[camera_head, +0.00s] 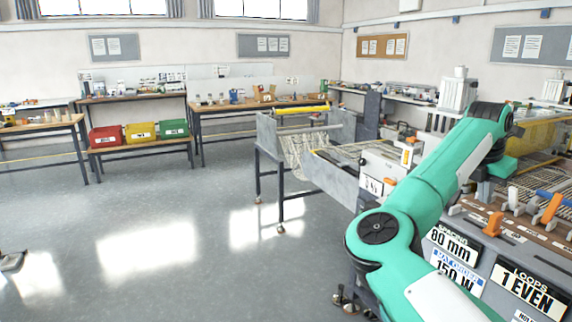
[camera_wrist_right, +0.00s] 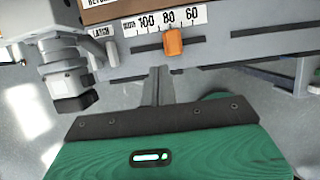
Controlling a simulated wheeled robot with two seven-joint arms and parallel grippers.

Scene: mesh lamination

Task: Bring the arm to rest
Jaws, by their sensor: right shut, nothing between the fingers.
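My right arm (camera_head: 420,205), green with dark joints, rises from the bottom right and bends down at its far end beside the machine. In the wrist view my right gripper (camera_wrist_right: 157,82) has its two grey fingers together with nothing between them. The fingertips are just below a grey machine panel with an orange slider (camera_wrist_right: 174,42) on a 100-80-60 scale; I cannot tell whether they touch it. My left gripper does not show.
The machine's grey front (camera_head: 470,262) with labels and orange clamps fills the right, close to my arm. A grey trough with a mesh (camera_head: 300,150) stands beyond it. Red (camera_head: 106,138), yellow and green bins sit on a bench. The floor (camera_head: 150,240) at left is mostly clear.

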